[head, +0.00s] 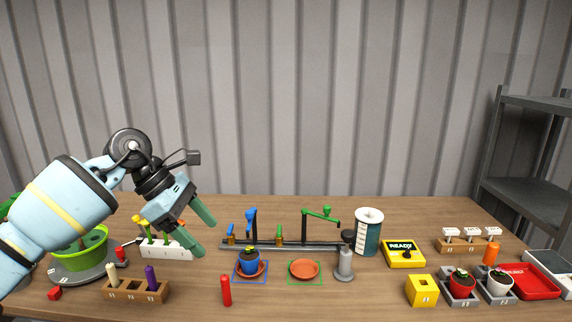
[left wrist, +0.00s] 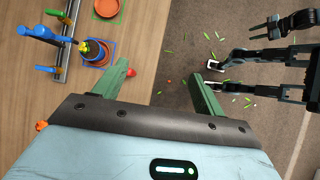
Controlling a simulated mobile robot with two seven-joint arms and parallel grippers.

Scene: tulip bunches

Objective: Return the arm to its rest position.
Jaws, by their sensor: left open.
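My left gripper (head: 204,230) is open and empty in the head view. Its green fingers point down and right, above the left part of the table, in front of a white holder with yellow and orange flowers (head: 165,248). The left wrist view shows the two green fingers (left wrist: 155,88) spread apart with nothing between them. Beneath them is the table's edge and the floor. My right gripper cannot be made out in either view.
The wooden table (head: 200,290) holds a blue pot (head: 249,267), an orange saucer (head: 304,268), a red cylinder (head: 226,291) and a wooden peg block (head: 135,291). A grey shelf (head: 530,105) stands at the right. Green bits lie on the floor (left wrist: 180,60).

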